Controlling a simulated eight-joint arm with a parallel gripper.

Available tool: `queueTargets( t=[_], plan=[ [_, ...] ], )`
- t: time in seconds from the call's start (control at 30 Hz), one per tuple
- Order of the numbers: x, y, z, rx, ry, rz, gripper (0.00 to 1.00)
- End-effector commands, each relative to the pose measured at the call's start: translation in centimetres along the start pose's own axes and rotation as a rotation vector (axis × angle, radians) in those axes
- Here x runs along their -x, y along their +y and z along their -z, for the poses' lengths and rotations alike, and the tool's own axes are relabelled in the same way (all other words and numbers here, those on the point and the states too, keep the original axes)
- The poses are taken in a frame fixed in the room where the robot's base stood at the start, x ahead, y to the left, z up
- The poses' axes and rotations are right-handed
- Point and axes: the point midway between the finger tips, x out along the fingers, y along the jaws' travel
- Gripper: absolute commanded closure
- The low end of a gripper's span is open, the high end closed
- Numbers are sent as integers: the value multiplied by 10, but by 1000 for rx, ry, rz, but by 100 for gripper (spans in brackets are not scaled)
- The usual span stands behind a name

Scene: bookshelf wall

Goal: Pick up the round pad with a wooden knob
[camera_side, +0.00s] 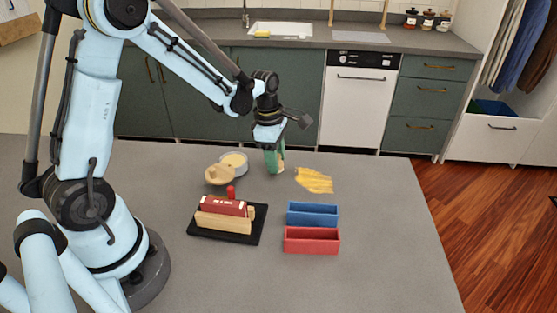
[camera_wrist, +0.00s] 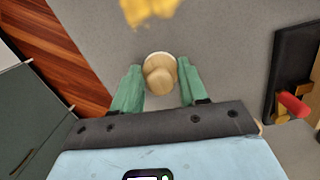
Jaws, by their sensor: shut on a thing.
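The round pad with a wooden knob (camera_wrist: 160,75) shows in the wrist view between my two green fingers, its pale rim just beyond the knob. My gripper (camera_wrist: 160,66) is shut on it. In the side view my gripper (camera_side: 274,163) points down low over the grey table, left of a yellow smear. The pad is mostly hidden behind the fingers there, and I cannot tell whether it touches the table.
Left of my gripper are an open round tin (camera_side: 234,161) and a wooden lid (camera_side: 218,175). Nearer stand a black tray (camera_side: 238,236) with a red-topped block, a blue bin (camera_side: 313,214) and a red bin (camera_side: 312,240). The yellow smear (camera_side: 314,180) lies right.

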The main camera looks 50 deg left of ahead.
Motion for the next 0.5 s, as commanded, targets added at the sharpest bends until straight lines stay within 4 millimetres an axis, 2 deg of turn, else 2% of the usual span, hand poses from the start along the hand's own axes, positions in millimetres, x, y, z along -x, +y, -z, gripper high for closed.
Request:
queueTargets(
  t=[0.17,0.3,0.5],
  plan=[
    [15,0,-2,0,0,0,87],
    [38,0,-4,0,0,0,87],
    [60,-38,-33,-8,0,1,87]
  ],
)
